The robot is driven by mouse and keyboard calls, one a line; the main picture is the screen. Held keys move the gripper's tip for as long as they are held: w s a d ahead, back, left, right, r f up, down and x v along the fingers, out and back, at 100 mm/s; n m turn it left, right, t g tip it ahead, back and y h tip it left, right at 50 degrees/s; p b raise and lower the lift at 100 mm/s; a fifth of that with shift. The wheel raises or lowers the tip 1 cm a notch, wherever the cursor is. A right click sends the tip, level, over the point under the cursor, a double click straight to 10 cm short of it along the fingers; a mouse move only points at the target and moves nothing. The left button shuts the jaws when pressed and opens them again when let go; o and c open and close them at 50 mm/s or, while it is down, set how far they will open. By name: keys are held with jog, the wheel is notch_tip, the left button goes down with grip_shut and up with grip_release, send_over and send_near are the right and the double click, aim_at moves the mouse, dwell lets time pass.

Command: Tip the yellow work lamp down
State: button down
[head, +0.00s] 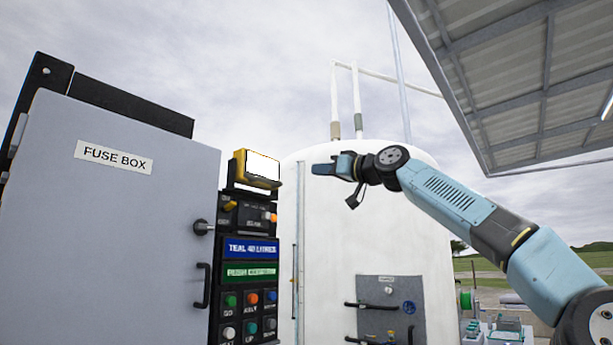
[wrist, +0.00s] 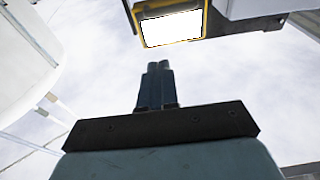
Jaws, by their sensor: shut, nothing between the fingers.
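The yellow work lamp (head: 254,171) sits on top of the control panel beside the fuse box. Its bright white face is lit and faces outward. In the wrist view the lamp (wrist: 171,25) shows at the top, its white face edged in yellow. My gripper (head: 318,169) is to the right of the lamp at about the same height in the head view, pointing left, with a visible gap between them. In the wrist view my gripper (wrist: 159,66) is shut and empty, its two fingers together, pointing toward the lamp and apart from it in the picture.
The grey fuse box door (head: 110,220) stands left of the lamp, with a handle on its right edge. The control panel (head: 247,275) with several buttons is below the lamp. A white tank (head: 335,245) stands behind my gripper. A metal roof (head: 530,80) hangs at upper right.

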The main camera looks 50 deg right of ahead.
jog(key=f+x, duration=0.2)
jog(key=x, duration=1)
jog(key=shift+w+f, duration=0.2)
jog(key=shift+f, duration=0.25)
